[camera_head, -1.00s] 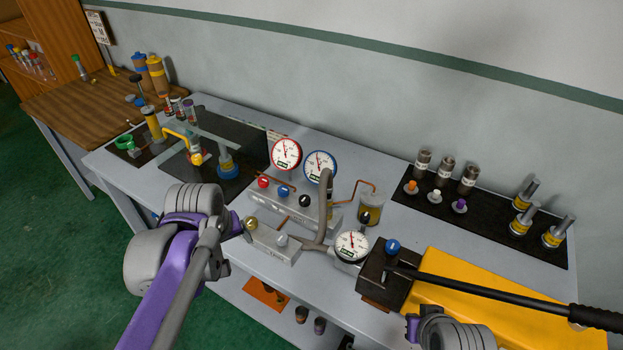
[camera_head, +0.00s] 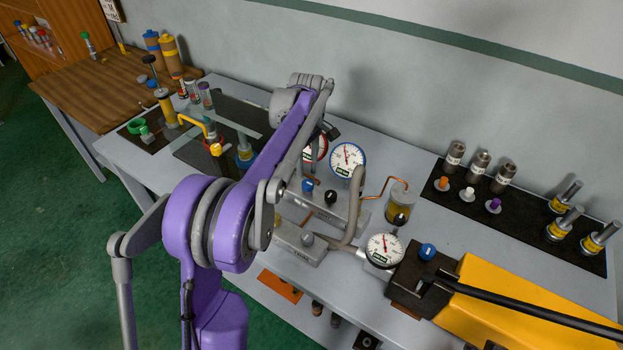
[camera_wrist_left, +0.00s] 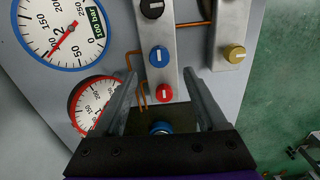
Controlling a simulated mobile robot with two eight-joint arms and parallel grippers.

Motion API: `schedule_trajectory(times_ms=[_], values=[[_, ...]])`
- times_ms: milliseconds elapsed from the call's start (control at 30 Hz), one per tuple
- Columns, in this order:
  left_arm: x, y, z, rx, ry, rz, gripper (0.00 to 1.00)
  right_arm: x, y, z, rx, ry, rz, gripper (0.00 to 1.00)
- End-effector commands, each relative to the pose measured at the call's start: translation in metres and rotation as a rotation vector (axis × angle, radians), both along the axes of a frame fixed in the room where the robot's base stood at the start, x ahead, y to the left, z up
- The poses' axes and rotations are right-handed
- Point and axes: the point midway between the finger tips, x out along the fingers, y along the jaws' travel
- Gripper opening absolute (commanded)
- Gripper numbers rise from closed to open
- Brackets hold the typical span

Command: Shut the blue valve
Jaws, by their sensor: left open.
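The blue valve knob (camera_head: 308,185) sits on the grey manifold block (camera_head: 325,207), between a black knob (camera_head: 330,197) and a red one. In the left wrist view the blue knob (camera_wrist_left: 158,56) has a white mark running roughly along the block. The red knob (camera_wrist_left: 164,93) shows between the fingers and is hidden in the head view. My left gripper (camera_head: 328,131) is above the bench by the gauges. In the wrist view its fingers (camera_wrist_left: 162,77) are open and empty, with the blue knob just beyond their tips. No contact is visible. My right gripper is not in view.
A blue-rimmed gauge (camera_head: 347,160) and a red-rimmed gauge (camera_head: 315,148) stand behind the manifold. A hose (camera_head: 356,205) bends beside it. Another blue knob (camera_head: 428,251) is on the yellow pump (camera_head: 490,290). A lower block (camera_head: 299,243) lies in front.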

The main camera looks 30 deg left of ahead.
Motion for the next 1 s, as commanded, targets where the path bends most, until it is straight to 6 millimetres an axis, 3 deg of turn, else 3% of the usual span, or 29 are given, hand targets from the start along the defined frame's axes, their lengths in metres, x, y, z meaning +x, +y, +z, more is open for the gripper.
schedule_trajectory(times_ms=[200,400,800,1000], values=[[0.0,0.0,-0.044,0.0,0.0,-0.001,0.74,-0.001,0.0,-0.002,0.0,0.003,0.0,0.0],[0.0,0.0,-0.069,0.0,-0.001,-0.002,0.74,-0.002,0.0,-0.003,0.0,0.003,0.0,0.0],[0.0,0.0,-0.076,0.0,-0.001,-0.002,0.74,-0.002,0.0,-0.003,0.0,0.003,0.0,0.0],[0.0,0.0,-0.076,0.0,-0.001,-0.002,0.38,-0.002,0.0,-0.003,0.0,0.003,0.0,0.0]])
